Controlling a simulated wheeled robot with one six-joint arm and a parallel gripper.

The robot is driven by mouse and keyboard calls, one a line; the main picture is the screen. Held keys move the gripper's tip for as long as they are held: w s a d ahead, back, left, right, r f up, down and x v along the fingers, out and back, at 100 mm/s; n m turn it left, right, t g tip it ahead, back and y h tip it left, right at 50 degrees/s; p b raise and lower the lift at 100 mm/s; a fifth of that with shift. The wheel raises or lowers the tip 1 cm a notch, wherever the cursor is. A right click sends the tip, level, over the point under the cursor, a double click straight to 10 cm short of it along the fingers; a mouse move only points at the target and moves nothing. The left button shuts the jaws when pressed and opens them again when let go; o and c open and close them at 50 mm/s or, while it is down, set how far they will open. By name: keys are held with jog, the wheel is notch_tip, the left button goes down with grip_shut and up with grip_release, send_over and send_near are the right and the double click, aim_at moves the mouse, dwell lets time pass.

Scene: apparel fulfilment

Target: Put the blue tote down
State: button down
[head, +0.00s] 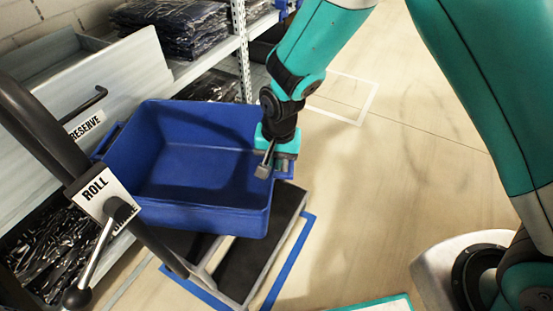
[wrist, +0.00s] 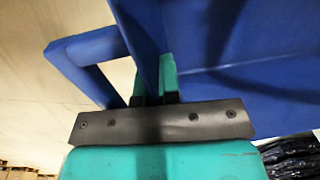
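The blue tote (head: 190,217) is empty and sits left of centre in the head view, above the black deck of a cart (head: 232,262). I cannot tell whether its underside touches the deck. My gripper (head: 266,165) is at the tote's right side wall, near the handle. In the wrist view, the tote (wrist: 235,95) fills the upper right and its handle (wrist: 82,62) is at the upper left. There the gripper (wrist: 156,97) has its fingers on both sides of the tote's wall and looks shut on it. The wall hides part of the fingers.
The cart's dark upright handle with a ROLL sign (head: 94,196) stands at the left front. A grey shelf with a RESERVE sign (head: 86,126) and bagged garments (head: 172,22) line the left and back.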

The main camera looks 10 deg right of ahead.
jog(key=shift+f, duration=0.1)
jog(key=c, duration=1.3)
grip_release()
notch_tip(320, 180, up, 13)
jog(key=d+p, duration=0.1)
jog(key=p, duration=0.2)
jog(key=s+d+r+n+y, duration=0.1)
jog(key=s+d+r+n, duration=0.1)
jog(key=s+r, duration=0.3)
jog(key=s+d+r+n+y, duration=0.1)
jog(key=s+d+r+n, duration=0.1)
jog(key=s+r+n, duration=0.2)
jog(key=s+d+r+n+y, duration=0.1)
jog(key=s+d+r+n, duration=0.2)
jog(key=s+r, duration=0.4)
jog(key=shift+s+r+n, duration=0.15)
jog(key=shift+s+n, duration=0.35)
jog(key=shift+s, duration=1.65)
jog(key=shift+r, duration=0.1)
